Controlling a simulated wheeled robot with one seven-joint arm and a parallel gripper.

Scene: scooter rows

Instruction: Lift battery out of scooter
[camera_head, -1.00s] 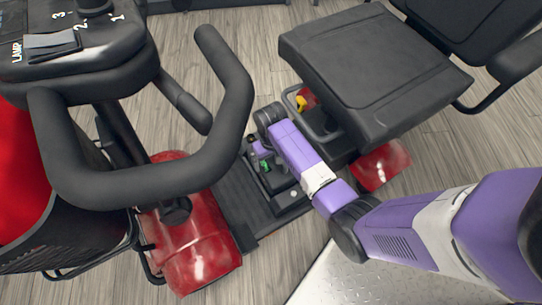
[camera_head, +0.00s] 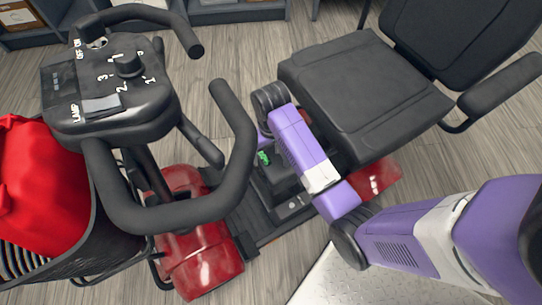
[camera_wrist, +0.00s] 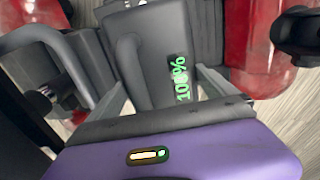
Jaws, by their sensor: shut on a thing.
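The battery (camera_head: 280,180) is a dark grey block with a green display, in the scooter's footwell between the red front cover and the seat. In the wrist view the battery (camera_wrist: 150,50) fills the middle, and its green display reads 100%. My gripper (camera_wrist: 165,88) is shut on the battery, with one pale finger on each side of its top part. In the head view my purple wrist hides much of the gripper and part of the battery. The battery's underside is hidden, so its clearance from the scooter floor (camera_head: 240,222) cannot be told.
The black seat (camera_head: 360,95) overhangs close to the right of my wrist. The handlebar (camera_head: 235,125) and control panel (camera_head: 110,85) rise at the left, above the red front cover (camera_head: 200,255). Bare wood floor (camera_head: 240,65) shows beyond the scooter.

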